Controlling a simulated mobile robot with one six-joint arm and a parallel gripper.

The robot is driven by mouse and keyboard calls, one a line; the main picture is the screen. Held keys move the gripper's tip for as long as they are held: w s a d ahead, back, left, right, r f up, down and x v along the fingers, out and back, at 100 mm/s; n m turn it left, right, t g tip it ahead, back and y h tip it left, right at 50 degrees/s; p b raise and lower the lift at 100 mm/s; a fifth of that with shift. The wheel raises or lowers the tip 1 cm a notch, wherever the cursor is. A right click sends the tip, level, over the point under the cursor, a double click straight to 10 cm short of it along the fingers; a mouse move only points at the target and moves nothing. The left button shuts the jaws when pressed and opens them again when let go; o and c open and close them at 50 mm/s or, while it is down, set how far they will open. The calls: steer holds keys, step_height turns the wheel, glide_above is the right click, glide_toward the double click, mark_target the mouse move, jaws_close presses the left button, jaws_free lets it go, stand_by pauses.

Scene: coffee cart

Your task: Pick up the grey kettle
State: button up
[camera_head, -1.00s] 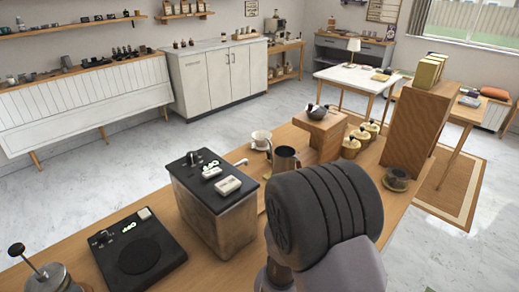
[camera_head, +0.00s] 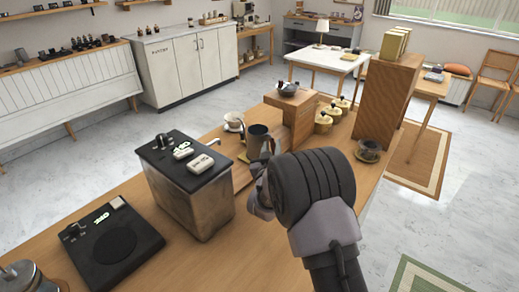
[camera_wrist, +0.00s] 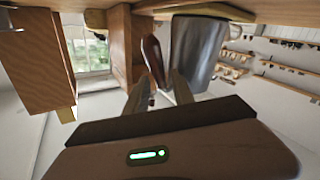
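The grey kettle (camera_head: 257,138) stands upright on the wooden counter in the head view, between the dark-topped metal box and a wooden block. In the wrist view, which looks upside down, its grey body (camera_wrist: 195,50) fills the upper middle. Its brown handle (camera_wrist: 152,55) is on the left side of the body. My gripper (camera_wrist: 160,77) is open, with the handle's end appearing between or just beyond the fingertips. I cannot tell whether they touch. In the head view my gripper (camera_head: 263,168) is close in front of the kettle, its fingers partly hidden by my wrist.
The metal box (camera_head: 190,185) stands left of the kettle. A white cup (camera_head: 233,121) is just behind it. The wooden block (camera_head: 292,112) with a dark bowl on top is behind right. Gold canisters (camera_head: 323,123), a glass cup (camera_head: 369,150) and a tall wooden box (camera_head: 387,100) stand farther right.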

steer(key=shift+r, duration=0.1)
jaws_close()
stand_by(1.3)
